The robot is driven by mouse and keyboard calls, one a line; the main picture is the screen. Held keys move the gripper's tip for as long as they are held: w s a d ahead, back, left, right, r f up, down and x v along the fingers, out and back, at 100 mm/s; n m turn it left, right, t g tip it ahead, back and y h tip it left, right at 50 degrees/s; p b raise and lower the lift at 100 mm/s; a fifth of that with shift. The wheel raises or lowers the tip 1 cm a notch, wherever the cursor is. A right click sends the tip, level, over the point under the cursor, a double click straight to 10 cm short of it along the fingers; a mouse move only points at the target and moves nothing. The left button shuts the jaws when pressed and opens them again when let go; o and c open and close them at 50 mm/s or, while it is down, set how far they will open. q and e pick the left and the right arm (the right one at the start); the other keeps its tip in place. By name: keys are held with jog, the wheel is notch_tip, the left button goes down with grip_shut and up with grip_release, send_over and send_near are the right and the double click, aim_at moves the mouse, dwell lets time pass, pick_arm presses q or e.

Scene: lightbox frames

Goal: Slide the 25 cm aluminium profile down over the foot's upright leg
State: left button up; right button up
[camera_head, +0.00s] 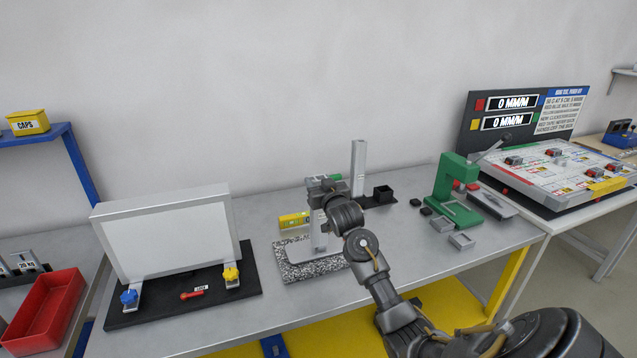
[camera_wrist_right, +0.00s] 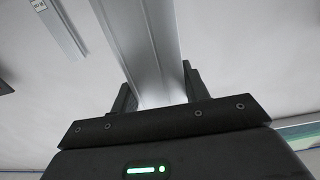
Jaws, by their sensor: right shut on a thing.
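The aluminium profile (camera_wrist_right: 150,45) is a long silver bar with grooves, running between the fingers of my right gripper (camera_wrist_right: 158,95) in the wrist view. In the head view, the right gripper (camera_head: 325,193) is shut on it above a speckled plate (camera_head: 297,271). A pale upright piece (camera_head: 318,235) shows below the gripper and reaches down to the plate. I cannot tell how much of this is profile and how much is the foot's leg. The foot (camera_head: 308,255) is a flat silver piece on the plate, partly hidden by my right arm. My left gripper is not in view.
Another silver profile (camera_head: 358,165) stands upright in a black base behind the right gripper. A yellow level (camera_head: 294,220) lies behind the plate. A green press (camera_head: 455,190) stands to the right, a framed panel (camera_head: 170,240) to the left.

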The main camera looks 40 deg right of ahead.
jog(key=shift+f+b, duration=0.4)
jog(key=shift+f, duration=0.35)
jog(key=o, duration=1.5)
jog(key=b+v, duration=0.2)
jog(key=v, duration=0.8)
jog(key=shift+s+a+b, duration=0.2)
jog(key=shift+s+b, duration=0.15)
jog(key=shift+b, duration=0.05)
